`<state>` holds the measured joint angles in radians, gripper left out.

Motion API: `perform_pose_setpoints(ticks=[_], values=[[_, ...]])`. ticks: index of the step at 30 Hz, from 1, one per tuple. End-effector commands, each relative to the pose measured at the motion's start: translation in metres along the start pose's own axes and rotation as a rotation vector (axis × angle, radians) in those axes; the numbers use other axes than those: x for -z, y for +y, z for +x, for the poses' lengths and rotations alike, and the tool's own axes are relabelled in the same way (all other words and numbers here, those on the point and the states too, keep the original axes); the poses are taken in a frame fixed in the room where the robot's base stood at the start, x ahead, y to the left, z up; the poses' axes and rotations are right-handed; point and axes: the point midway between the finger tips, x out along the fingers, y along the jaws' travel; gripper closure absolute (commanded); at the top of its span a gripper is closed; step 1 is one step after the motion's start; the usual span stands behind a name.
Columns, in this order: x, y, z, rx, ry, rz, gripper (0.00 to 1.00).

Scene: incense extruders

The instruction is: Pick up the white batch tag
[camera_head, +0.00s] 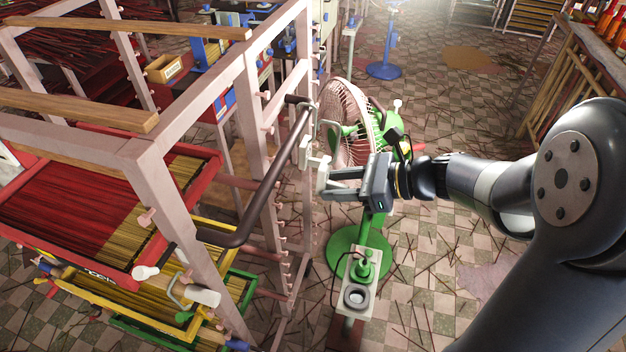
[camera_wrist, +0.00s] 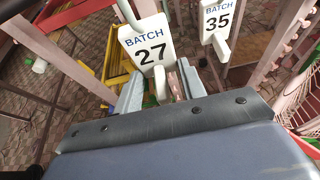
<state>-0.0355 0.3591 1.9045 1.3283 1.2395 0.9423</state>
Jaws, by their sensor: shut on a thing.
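In the wrist view a white batch tag (camera_wrist: 148,48) reads "BATCH 27". A pale hook-like strip rises from its top and leaves the frame. My gripper (camera_wrist: 158,84) has one finger on each side of the tag's lower part and is shut on it. In the head view my gripper (camera_head: 329,180) is beside the pink rack's post, with white tag shapes (camera_head: 315,154) at its tips. A second white tag (camera_wrist: 217,18), "BATCH 35", hangs to the right, apart from the fingers. Whether the held tag's hook still touches the rack cannot be told.
The pink rack (camera_head: 172,205) with trays of sticks and a dark curved handle (camera_head: 270,176) stands left of my gripper. A pink fan on a green stand (camera_head: 350,248) is close behind and below. Sticks litter the tiled floor, which is fairly open to the right.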

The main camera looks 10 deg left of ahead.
Motion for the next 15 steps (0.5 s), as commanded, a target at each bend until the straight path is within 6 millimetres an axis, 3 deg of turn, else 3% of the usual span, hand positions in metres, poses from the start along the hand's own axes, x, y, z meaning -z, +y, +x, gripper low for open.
perform_pose_setpoints(ticks=[6, 15], values=[[0.022, -0.001, -0.052, 0.007, 0.000, 0.002, 0.84], [0.040, -0.001, -0.096, 0.003, 0.000, -0.001, 0.84]])
